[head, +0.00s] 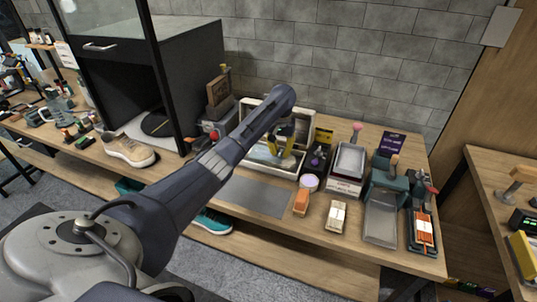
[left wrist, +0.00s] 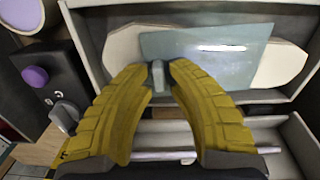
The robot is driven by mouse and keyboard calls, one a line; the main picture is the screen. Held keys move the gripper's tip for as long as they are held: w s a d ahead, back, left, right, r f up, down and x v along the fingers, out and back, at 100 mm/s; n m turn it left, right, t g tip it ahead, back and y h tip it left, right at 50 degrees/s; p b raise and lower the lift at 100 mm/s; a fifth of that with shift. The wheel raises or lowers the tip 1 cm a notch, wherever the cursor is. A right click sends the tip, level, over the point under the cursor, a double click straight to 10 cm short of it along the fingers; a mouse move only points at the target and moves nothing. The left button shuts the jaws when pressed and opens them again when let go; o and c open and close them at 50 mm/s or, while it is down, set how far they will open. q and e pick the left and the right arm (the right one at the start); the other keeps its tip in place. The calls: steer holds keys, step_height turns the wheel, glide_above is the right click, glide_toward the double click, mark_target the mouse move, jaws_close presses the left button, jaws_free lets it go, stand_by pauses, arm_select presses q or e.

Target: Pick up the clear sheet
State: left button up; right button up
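The clear sheet (left wrist: 205,45) is a bluish see-through pane in the left wrist view. It lies over a pale, rounded flat piece inside a grey-walled box. A small grey tab (left wrist: 158,75) stands at its near edge. My left gripper (left wrist: 160,70) has yellow fingers that come together on either side of this tab and look shut on it. In the head view my left gripper (head: 283,140) is over the open box (head: 306,128), and my arm hides part of the box. My right gripper is in neither view.
A dark device with a purple knob (left wrist: 35,76) stands close left of the box in the wrist view. A grey mat (head: 252,196), an orange block (head: 301,202) and a pale block (head: 336,216) lie in front. Grey trays (head: 381,222) stand to the right.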

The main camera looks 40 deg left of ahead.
arm_select(q)
steer(key=shift+f, duration=0.15)
jaws_close()
stand_by(0.5)
